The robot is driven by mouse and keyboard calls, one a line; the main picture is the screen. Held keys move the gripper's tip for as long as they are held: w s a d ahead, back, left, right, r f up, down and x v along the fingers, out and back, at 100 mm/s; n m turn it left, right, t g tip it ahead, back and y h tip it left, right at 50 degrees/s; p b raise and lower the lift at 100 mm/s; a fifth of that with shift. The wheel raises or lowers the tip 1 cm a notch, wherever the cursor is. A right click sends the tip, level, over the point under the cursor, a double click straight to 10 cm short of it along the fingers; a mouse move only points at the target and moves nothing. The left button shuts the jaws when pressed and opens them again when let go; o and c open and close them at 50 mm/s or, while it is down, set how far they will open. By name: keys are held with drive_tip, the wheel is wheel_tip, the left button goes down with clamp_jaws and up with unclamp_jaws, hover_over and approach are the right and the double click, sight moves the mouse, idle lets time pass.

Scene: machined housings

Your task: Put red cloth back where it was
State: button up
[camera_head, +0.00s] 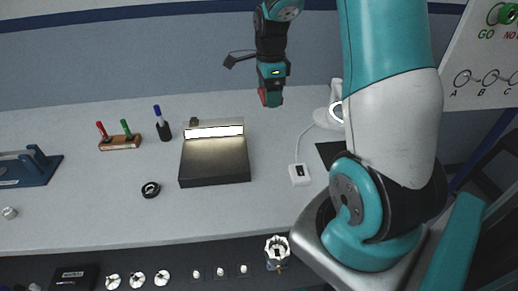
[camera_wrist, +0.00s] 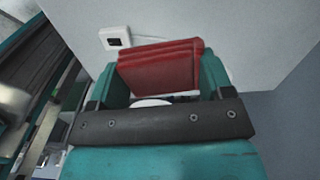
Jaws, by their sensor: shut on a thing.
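The red cloth (camera_wrist: 160,68) is a folded, layered red block in the wrist view, held between the two teal fingers of my gripper (camera_wrist: 162,85). In the head view my gripper (camera_head: 270,98) hangs above the back part of the white table, right of the lit box. Only a small red patch of the cloth (camera_head: 263,96) shows there at the fingertips. The cloth looks clear of the table, though its exact height is hard to tell.
A dark box with a bright strip (camera_head: 215,165) stands mid-table. A pen holder (camera_head: 120,143), a dark cup with a blue pen (camera_head: 163,131) and a black ring (camera_head: 150,190) lie left. A white switch box (camera_head: 299,174) with a cable lies right, beside a dark mat (camera_head: 328,153). The table front is mostly clear.

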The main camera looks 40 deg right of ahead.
sight(268, 152)
drive_tip(key=shift+d+r+m, duration=0.1)
drive_tip(key=shift+d+m, duration=0.2)
drive_tip(key=shift+m, duration=0.1)
wheel_tip(268, 152, down, 20)
drive_tip(key=shift+w+r+p, duration=0.1)
drive_tip(key=shift+r+p, duration=0.15)
drive_tip(key=shift+p, duration=0.95)
drive_tip(key=shift+f, duration=0.2)
drive_tip(key=o, duration=1)
drive_tip(key=shift+c, duration=0.2)
drive_tip(key=shift+r, duration=0.1)
